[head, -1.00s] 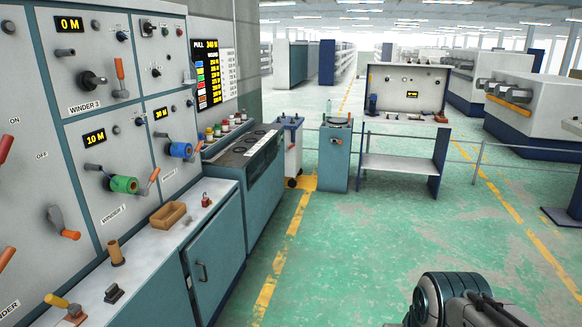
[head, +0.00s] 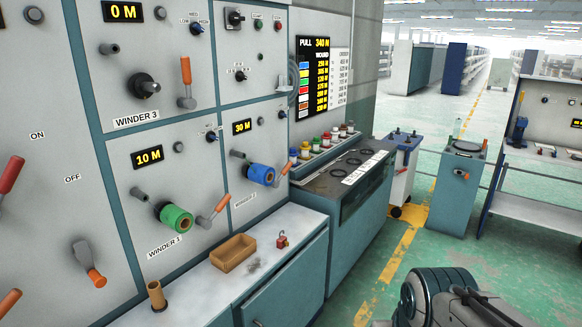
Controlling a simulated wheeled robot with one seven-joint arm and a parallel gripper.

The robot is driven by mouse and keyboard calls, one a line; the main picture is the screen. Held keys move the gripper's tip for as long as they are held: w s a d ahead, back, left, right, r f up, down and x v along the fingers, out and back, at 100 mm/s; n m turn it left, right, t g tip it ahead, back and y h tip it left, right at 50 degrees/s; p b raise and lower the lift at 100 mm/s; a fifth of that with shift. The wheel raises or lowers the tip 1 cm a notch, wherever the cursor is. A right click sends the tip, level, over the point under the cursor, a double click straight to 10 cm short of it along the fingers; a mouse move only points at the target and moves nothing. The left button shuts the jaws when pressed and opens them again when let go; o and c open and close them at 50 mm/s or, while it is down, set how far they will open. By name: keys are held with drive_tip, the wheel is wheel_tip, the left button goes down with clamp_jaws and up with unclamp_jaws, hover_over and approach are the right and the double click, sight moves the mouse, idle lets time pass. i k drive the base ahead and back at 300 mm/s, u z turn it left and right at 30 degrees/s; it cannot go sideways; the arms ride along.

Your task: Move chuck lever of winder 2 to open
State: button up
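The winder 2 panel (head: 258,137) is on the machine wall at left, with a "30 M" display (head: 242,126). Its small label under the blue spool (head: 261,174) is hard to read. The chuck lever (head: 283,170) sits just right of the blue spool, its orange handle tilted up to the right. It is small in view, and I cannot tell from it whether the chuck is open. Part of my arm shows at the lower right, well away from the lever across the floor. My gripper is not in view.
A white-topped cabinet (head: 212,289) runs below the panels, bearing a brown tray (head: 234,253), a cardboard core (head: 156,295) and a red padlock (head: 282,240). A teal bench (head: 352,190) stands beyond it.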

sight(275, 184)
drive_tip(key=u, duration=0.2)
drive_tip(key=i, duration=0.9)
drive_tip(key=u, duration=0.15)
drive_tip(key=k, duration=0.55)
drive_tip(key=z, duration=0.8)
drive_tip(key=i, duration=1.1)
drive_tip(key=u, duration=0.6)
drive_tip(key=i, duration=0.4)
drive_tip(key=u, duration=0.55)
